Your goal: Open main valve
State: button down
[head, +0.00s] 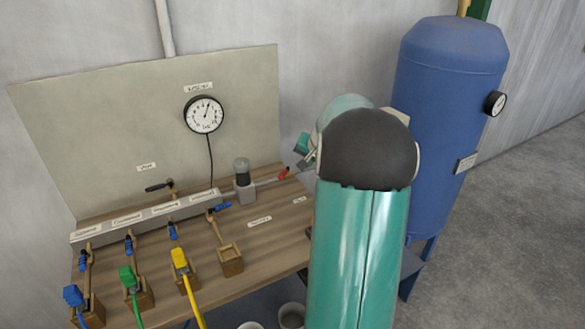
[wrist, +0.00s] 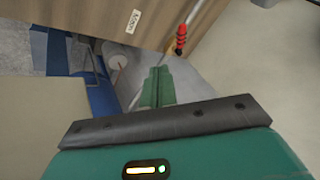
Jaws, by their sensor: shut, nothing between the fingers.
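The main valve has a small red handle (head: 284,173) on the grey pipe at the right end of the wooden bench, left of my arm. In the wrist view the red handle (wrist: 181,38) hangs across a thin rod, near a label (wrist: 133,20) on the wood that seems to read "Main". My gripper (wrist: 158,72) shows there as green fingers, shut and empty. The handle is above and right of the fingertips in that picture, with a visible gap. In the head view my dark, rounded arm joint hides most of the gripper.
The bench (head: 285,215) carries several blue-handled valves, a black-handled valve (head: 159,187), a grey-black regulator (head: 242,178) and coloured hose plugs. A round gauge (head: 204,114) is on the upright panel behind. A blue tank (head: 445,125) stands right of my arm. Cups are below the bench.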

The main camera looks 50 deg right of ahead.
aim_at(282, 175)
jog(key=w+f, duration=0.8)
jog(key=shift+d+f, duration=0.15)
jog(key=shift+d, duration=0.25)
jog(key=shift+w, duration=0.1)
jog(key=shift+w+a+m+h, duration=0.3)
jog(key=shift+a+m, duration=0.05)
jog(key=shift+m, duration=0.35)
jog(key=shift+w+a+m+g+h, duration=0.4)
jog(key=shift+w+a+m+h, duration=0.1)
jog(key=shift+m, duration=0.4)
jog(key=shift+w+a, duration=0.25)
jog(key=shift+w, duration=0.85)
